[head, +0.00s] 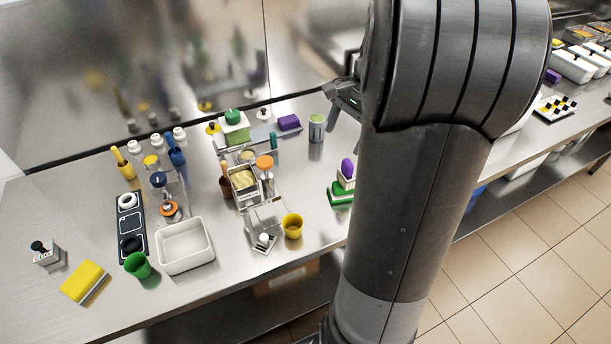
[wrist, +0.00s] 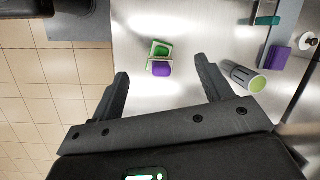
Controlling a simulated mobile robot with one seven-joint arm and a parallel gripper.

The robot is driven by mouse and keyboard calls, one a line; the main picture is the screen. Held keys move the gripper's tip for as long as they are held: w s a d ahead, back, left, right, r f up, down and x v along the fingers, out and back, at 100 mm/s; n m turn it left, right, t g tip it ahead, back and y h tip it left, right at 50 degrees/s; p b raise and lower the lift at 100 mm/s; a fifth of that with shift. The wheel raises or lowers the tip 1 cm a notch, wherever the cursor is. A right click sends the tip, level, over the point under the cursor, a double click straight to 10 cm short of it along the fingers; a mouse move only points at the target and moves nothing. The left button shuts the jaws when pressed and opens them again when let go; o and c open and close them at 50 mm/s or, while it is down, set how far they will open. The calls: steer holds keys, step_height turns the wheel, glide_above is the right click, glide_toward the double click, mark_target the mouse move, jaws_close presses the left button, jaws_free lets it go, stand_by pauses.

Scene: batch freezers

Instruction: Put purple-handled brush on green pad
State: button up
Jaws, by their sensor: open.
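The purple-handled brush (head: 347,167) has an egg-shaped purple handle above a pale base. It stands at the green pad (head: 338,196) near the counter's front edge, partly beside my arm. In the wrist view the purple handle (wrist: 161,69) overlaps the near side of the green pad (wrist: 158,47). I cannot tell whether the brush's base rests on the pad or just behind it. My gripper (head: 334,104) is open and empty, raised above the counter. In the wrist view the brush shows between the spread fingers of my gripper (wrist: 163,72), apart from them.
A grey cup with a green top (head: 316,128) and a purple block (head: 289,122) stand behind. A yellow cup (head: 292,226) and a rack with jars (head: 244,181) are to the left.

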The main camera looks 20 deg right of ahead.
steer(key=s+a+r+n+t+h, duration=0.1)
steer(key=s+a+r+n+t, duration=0.1)
steer(key=s+a+n, duration=0.5)
steer(key=s+a+r+n+t+h, duration=0.2)
steer(key=s+a+n, duration=0.5)
steer(key=a, duration=0.5)
step_height(320, 180, up, 3)
steer(key=shift+s+a+f+t, duration=0.25)
steer(key=shift+s+t, duration=0.2)
steer(key=shift+t, duration=0.15)
